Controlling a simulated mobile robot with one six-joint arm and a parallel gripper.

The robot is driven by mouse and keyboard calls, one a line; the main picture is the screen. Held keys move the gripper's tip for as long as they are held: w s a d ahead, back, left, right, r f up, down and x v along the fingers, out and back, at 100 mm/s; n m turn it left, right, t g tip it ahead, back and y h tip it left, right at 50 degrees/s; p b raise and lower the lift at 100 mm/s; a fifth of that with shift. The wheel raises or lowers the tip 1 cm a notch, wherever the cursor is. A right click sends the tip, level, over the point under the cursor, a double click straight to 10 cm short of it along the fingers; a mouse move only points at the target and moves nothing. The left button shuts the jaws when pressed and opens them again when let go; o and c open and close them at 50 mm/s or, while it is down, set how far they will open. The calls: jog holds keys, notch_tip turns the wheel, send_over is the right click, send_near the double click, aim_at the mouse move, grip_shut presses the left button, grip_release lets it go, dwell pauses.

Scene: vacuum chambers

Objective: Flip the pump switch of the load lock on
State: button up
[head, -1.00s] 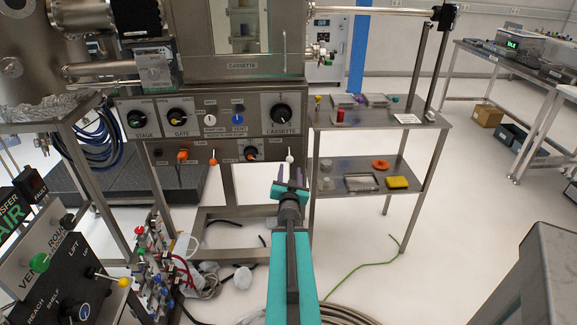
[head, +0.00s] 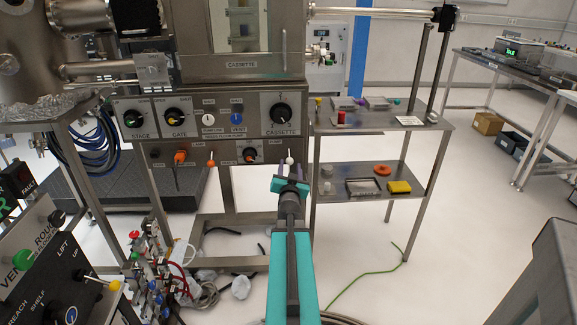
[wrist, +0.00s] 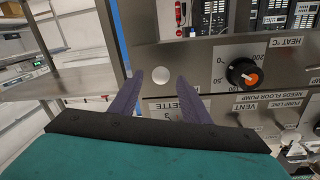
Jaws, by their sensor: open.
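The load lock's steel control panel (head: 225,153) is ahead of me in the head view. Near its lower right is a switch with a white ball knob (head: 290,160), beside a small label that seems to read PUMP. I cannot tell whether the fingers touch the knob. The switch's stem is not clear.
Left of the white knob are a dial with an orange centre (head: 250,155) and an orange-knobbed switch (head: 210,163). The CASSETTE dial (head: 281,113) is above. A steel shelf table (head: 350,146) stands close on the right.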

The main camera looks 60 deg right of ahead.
aim_at(290, 163)
jog(key=shift+x, duration=2.2)
